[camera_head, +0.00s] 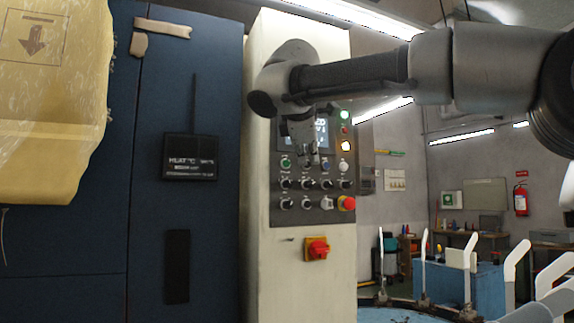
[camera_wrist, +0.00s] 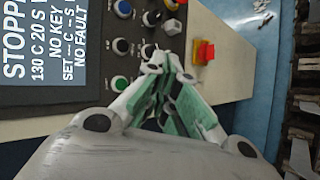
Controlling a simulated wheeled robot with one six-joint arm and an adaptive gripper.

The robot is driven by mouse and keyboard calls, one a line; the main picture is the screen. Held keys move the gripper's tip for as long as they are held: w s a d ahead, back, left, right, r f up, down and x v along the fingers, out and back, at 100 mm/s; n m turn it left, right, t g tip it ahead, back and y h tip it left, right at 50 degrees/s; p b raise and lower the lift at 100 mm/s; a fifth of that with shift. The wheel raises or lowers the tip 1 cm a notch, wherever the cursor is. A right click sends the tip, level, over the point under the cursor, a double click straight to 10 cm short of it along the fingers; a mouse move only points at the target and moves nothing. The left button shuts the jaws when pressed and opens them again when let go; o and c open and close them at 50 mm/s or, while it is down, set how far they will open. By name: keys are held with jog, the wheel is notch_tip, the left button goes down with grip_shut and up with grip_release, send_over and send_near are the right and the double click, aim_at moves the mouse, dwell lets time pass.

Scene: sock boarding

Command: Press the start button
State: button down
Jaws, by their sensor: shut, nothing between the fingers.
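The control panel (camera_head: 313,212) is a dark plate of buttons and knobs on a cream cabinet, below a lit screen (camera_head: 321,132). A green button (camera_head: 285,163) sits at the left of the upper button row; a green button (camera_wrist: 119,82) also shows in the wrist view, left of my fingers. I cannot read the button labels. My gripper (camera_head: 308,150) is shut and empty in front of the upper row. In the wrist view its fingertips (camera_wrist: 160,64) meet beside black knobs. I cannot tell whether they touch the panel. The wrist view's screen (camera_wrist: 50,45) reads "STOPPED" and "NO FAULT".
A red rotary switch (camera_head: 317,248) is below the panel. White sock forms (camera_head: 515,262) stand at lower right.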

jog(key=w+a, duration=0.2)
jog(key=w, duration=0.4)
jog(key=shift+w, duration=0.15)
dwell(1.3)
jog(key=shift+w+a, duration=0.1)
jog(key=shift+w, duration=0.2)
jog(key=shift+w+a, duration=0.15)
jog(key=shift+w, duration=0.25)
dwell(0.7)
jog(key=shift+s, duration=0.1)
jog(key=shift+s+d, duration=0.25)
jog(key=shift+s, duration=0.45)
jog(key=shift+s, duration=0.1)
jog(key=s, duration=0.1)
jog(key=s+d, duration=0.1)
jog(key=s, duration=0.2)
jog(key=shift+s+d, duration=0.25)
jog(key=shift+s, duration=0.05)
